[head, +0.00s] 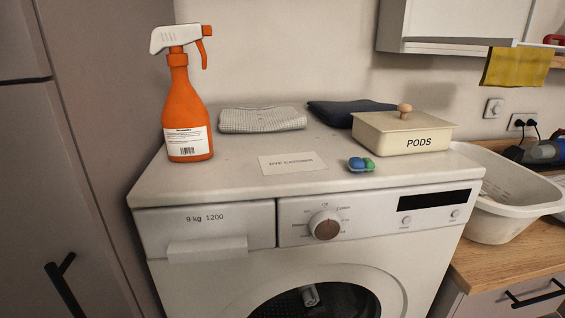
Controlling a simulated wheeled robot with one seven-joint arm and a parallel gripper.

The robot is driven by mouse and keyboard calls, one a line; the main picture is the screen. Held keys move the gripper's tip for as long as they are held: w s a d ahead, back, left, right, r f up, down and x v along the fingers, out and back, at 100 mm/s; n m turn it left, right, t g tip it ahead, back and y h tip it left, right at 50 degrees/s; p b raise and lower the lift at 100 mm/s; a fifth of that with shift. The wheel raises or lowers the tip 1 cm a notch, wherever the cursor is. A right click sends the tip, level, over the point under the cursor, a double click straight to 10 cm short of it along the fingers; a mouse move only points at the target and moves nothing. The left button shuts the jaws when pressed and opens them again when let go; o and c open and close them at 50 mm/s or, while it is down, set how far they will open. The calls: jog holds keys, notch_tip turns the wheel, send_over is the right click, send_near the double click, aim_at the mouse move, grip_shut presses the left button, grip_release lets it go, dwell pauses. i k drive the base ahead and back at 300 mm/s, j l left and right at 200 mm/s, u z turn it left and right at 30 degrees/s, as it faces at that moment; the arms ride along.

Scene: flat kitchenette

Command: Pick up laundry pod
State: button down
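A small laundry pod (361,164), blue and green, lies on the white top of the washing machine (225,190), near its front edge and right of the middle. It sits in front of and to the left of a cream lidded box (402,134) labelled "PODS". The box's lid with a round wooden knob appears closed. A flat white card (292,163) reading "DYE CATCHER" lies left of the pod, apart from it. My gripper is not in view.
An orange spray bottle (186,110) stands at the top's left end. A folded checked cloth (262,119) and a dark folded cloth (345,110) lie at the back. A white basket (505,200) stands right on a wooden counter (510,255). A cabinet (450,22) hangs above.

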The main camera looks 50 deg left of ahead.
aim_at(358, 165)
jog(key=u, duration=1.35)
